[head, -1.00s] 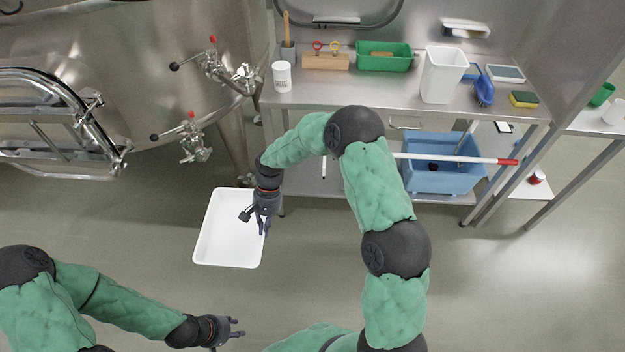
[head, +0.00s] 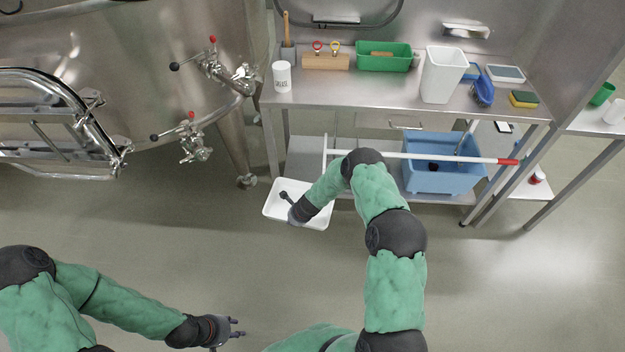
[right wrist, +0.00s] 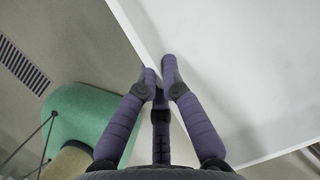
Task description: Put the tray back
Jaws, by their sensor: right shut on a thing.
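The white rectangular tray (head: 275,207) is in front of the lower shelf of the steel bench in the head view. My right gripper (head: 294,213) is at its near side, partly hidden behind my own forearm. In the right wrist view, my right gripper (right wrist: 161,78) is shut on the edge of the white tray (right wrist: 235,70), which fills the upper right. The tray looks empty. My left gripper (head: 237,327) is open and empty, low in the picture and apart from the tray.
The steel bench (head: 330,92) carries a green bin (head: 384,50), a white bin (head: 443,75) and a white tub (head: 282,76). Its lower shelf (head: 305,152) holds a blue crate (head: 440,175). A white pole (head: 450,158) crosses in front. A steel vat (head: 120,60) stands left.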

